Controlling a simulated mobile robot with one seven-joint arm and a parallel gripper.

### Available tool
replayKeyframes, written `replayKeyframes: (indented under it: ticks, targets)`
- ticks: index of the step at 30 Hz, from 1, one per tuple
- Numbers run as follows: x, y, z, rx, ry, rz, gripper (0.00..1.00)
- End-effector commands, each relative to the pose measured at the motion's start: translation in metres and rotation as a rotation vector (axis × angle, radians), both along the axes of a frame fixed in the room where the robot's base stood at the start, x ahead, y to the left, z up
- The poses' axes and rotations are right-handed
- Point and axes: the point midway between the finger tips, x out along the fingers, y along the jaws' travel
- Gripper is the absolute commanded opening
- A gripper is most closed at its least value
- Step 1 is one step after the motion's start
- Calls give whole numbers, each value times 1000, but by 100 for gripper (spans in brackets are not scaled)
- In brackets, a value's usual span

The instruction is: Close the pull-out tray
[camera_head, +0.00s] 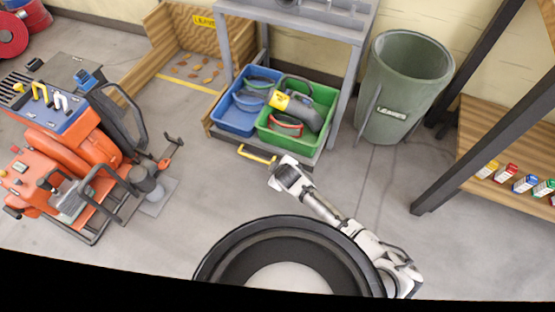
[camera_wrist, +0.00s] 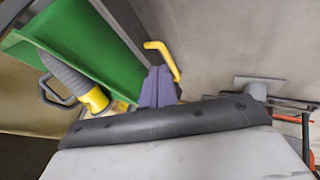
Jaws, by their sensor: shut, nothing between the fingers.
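The pull-out tray (camera_head: 226,138) sits low at the foot of a grey metal bench, sticking out toward me. It bears a blue bin (camera_head: 236,118) and a green bin (camera_head: 322,100). A yellow bar handle (camera_head: 256,154) is on its front edge; it also shows in the wrist view (camera_wrist: 164,56). My gripper (camera_head: 274,166) is at the handle's right end, in front of the tray. In the wrist view its purple fingers (camera_wrist: 158,86) are together and empty, close beside the handle. I cannot tell whether they touch it.
A green waste barrel (camera_head: 402,90) stands right of the bench (camera_head: 290,22). An orange machine (camera_head: 85,160) stands at the left. A wooden leaf bay (camera_head: 165,45) is behind left, and a shelf with small boxes (camera_head: 525,184) is at right. Floor before the tray is clear.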

Motion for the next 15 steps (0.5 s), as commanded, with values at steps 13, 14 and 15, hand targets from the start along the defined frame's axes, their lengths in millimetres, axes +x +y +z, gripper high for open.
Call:
replayKeyframes:
  ticks: [13, 14, 15]
  targets:
    - [39, 17, -59, -1, 1, 2, 0]
    - [42, 19, -63, 0, 1, 3, 0]
    - [46, 20, -69, -1, 1, 3, 0]
